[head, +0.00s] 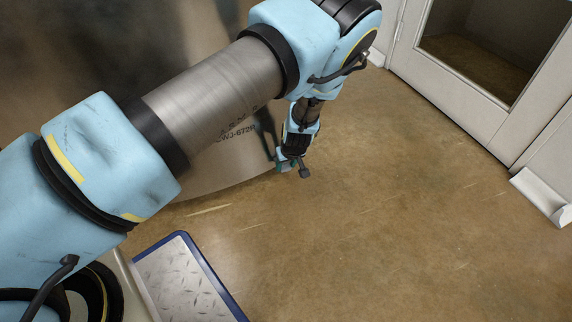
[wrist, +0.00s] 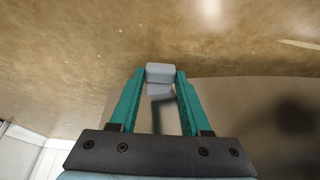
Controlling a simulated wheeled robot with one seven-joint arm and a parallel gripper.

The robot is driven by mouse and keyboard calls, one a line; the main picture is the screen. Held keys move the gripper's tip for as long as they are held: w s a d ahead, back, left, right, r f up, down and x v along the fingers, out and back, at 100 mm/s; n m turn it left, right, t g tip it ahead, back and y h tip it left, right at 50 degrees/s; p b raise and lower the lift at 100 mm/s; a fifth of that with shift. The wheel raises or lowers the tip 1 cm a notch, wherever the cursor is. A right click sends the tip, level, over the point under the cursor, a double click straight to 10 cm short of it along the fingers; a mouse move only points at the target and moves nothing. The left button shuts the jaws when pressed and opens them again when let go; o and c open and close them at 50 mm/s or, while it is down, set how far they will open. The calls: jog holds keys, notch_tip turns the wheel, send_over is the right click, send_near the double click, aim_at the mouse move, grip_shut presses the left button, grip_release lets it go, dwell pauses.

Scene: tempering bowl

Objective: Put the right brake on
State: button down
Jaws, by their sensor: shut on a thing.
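The brake's grey block-shaped handle (wrist: 159,75) sits between the tips of my gripper's teal fingers (wrist: 158,88) in the wrist view. My gripper is shut on it. In the head view my gripper (head: 289,160) points down low beside the bowl's edge, and a dark grey end of the handle (head: 305,173) shows at its tip. The large metal bowl (head: 90,45) fills the upper left, partly hidden behind my arm. Its smooth surface also shows at the right of the wrist view (wrist: 245,120). The brake's mount and its exact position are hidden or too small to tell.
The brown floor (head: 370,220) is clear to the right of my gripper. A white framed door with a dark glass pane (head: 490,40) stands at the upper right, with a white baseboard (head: 545,196) beside it.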

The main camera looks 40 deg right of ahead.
aim_at(286, 171)
dwell(0.7)
jog(key=shift+s+a+f+t, duration=0.1)
jog(key=shift+s+f+t, duration=0.1)
jog(key=shift+f+t, duration=0.5)
jog(key=shift+f+t+h, duration=0.4)
jog(key=shift+f, duration=0.1)
jog(key=shift+w+f+t+h+b, duration=0.15)
jog(key=shift+f+t+h+b, duration=0.15)
jog(key=shift+f+t+b, duration=0.5)
jog(key=shift+w+r+b, duration=0.1)
jog(key=shift+r+b, duration=0.05)
jog(key=shift+b, duration=0.3)
jog(key=shift+r, duration=0.1)
